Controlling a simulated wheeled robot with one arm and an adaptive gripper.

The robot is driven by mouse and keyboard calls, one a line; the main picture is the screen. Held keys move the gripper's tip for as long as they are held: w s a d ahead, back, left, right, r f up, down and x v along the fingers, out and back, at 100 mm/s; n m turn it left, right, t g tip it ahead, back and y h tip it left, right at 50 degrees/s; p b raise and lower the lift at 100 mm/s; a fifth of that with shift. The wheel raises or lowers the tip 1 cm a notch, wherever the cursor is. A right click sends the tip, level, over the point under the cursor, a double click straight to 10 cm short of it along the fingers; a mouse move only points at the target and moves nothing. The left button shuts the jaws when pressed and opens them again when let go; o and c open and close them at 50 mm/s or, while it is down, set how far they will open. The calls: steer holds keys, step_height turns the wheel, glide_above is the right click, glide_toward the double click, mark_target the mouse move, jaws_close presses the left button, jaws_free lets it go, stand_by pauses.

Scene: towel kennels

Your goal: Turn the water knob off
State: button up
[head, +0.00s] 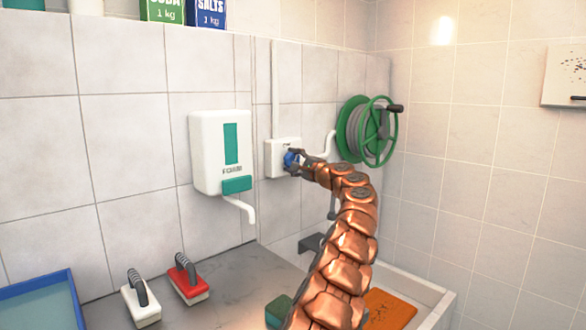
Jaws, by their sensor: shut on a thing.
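The water knob (290,159) is small and blue. It sits on a white wall box (275,172) with a pipe rising above it and a white hose leaving to the right. My gripper (294,160) is at the knob, with its fingers around it and shut on it. The gripper hides part of the knob, so I cannot read its turned position. My copper-coloured arm reaches up from the bottom of the head view.
A white soap dispenser (220,153) hangs left of the box. A green hose reel (368,132) is close on the right. A white brush (141,302), a red brush (188,281) and a blue tray (70,285) are at the lower left. An orange mat (389,309) lies lower right.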

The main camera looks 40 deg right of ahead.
steer(key=shift+f+n+y+b, duration=0.15)
steer(key=shift+n+b, duration=0.2)
steer(key=shift+n, duration=0.9)
steer(key=shift+f+n+y+b, duration=0.15)
steer(key=shift+n+b, duration=0.2)
steer(key=shift+n, duration=0.9)
steer(key=shift+r, duration=0.15)
steer(key=o, duration=1.2)
steer(key=shift+c, duration=0.2)
steer(key=shift+r, duration=0.1)
steer(key=s+f, duration=0.1)
steer(key=s, duration=1)
steer(key=shift+s, duration=0.35)
steer(key=shift+s+a, duration=0.1)
steer(key=shift+a, duration=0.05)
